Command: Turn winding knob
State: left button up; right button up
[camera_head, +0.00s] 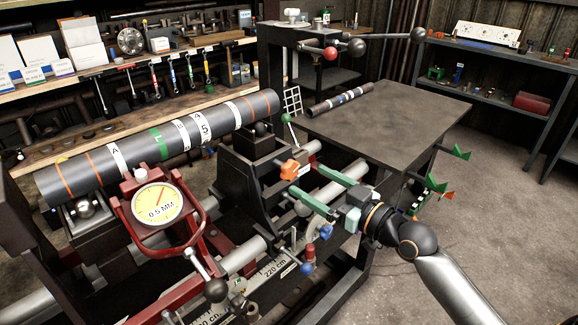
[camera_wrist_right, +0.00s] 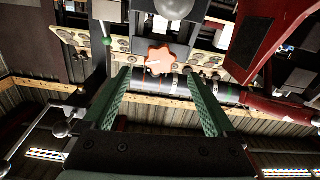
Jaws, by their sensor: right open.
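The orange star-shaped knob (camera_head: 290,169) sits on the side of the dark lathe support block (camera_head: 248,175). I take it to be the winding knob; the knob also shows in the right wrist view (camera_wrist_right: 159,60), just beyond the fingertips. My right gripper (camera_head: 306,180) comes in from the right with green fingers spread apart. In the wrist view the open fingers (camera_wrist_right: 156,76) lie either side of the knob in the picture; contact cannot be told, and nothing is held. My left gripper is not in view.
A long dark banded shaft (camera_head: 180,145) lies across the lathe. A red-framed dial gauge (camera_head: 157,203) stands left of the block. Blue and red small knobs (camera_head: 308,260) sit below my gripper. A dark table (camera_head: 390,115) with a short shaft (camera_head: 340,100) is behind.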

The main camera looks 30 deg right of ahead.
aim_at(293, 170)
jog(key=x, duration=0.7)
jog(key=shift+w+a+f+p, duration=0.1)
jog(key=shift+w+p, duration=0.15)
jog(key=shift+p, duration=0.1)
jog(key=c, duration=1.4)
